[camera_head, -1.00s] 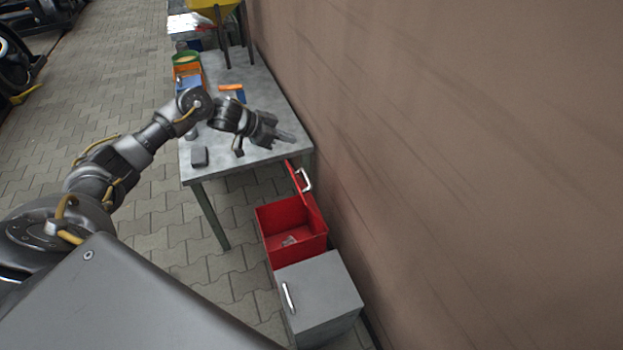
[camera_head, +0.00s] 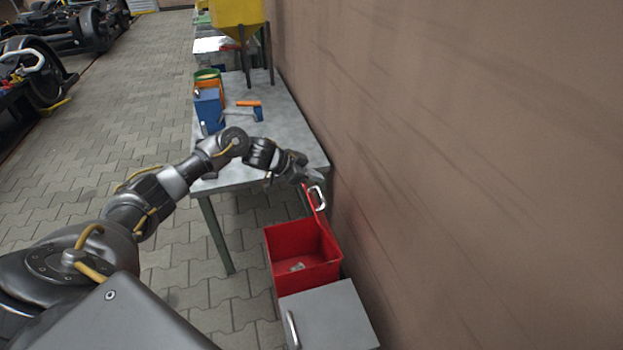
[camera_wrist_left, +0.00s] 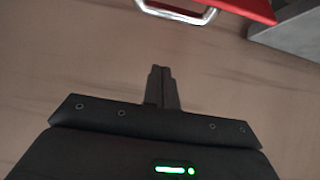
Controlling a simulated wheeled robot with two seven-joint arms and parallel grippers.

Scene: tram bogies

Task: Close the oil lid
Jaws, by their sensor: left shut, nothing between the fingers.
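A red box (camera_head: 303,270) stands on the paving with its lid (camera_head: 313,198) raised upright on the wall side. A pale metal handle (camera_head: 319,197) is on the lid. A small pale thing lies inside the box. My left gripper (camera_head: 314,178) is shut and empty, close to the upper edge of the raised lid. In the left wrist view the closed fingers (camera_wrist_left: 161,88) point towards the brown wall, with the handle (camera_wrist_left: 178,10) and part of the red lid (camera_wrist_left: 245,8) beyond them at the top. I cannot tell whether they touch. My right gripper is not in view.
A grey box (camera_head: 330,318) with a handle stands in front of the red box. A metal table (camera_head: 285,125) carries a blue bin (camera_head: 209,108) and a hammer-like tool (camera_head: 250,108).

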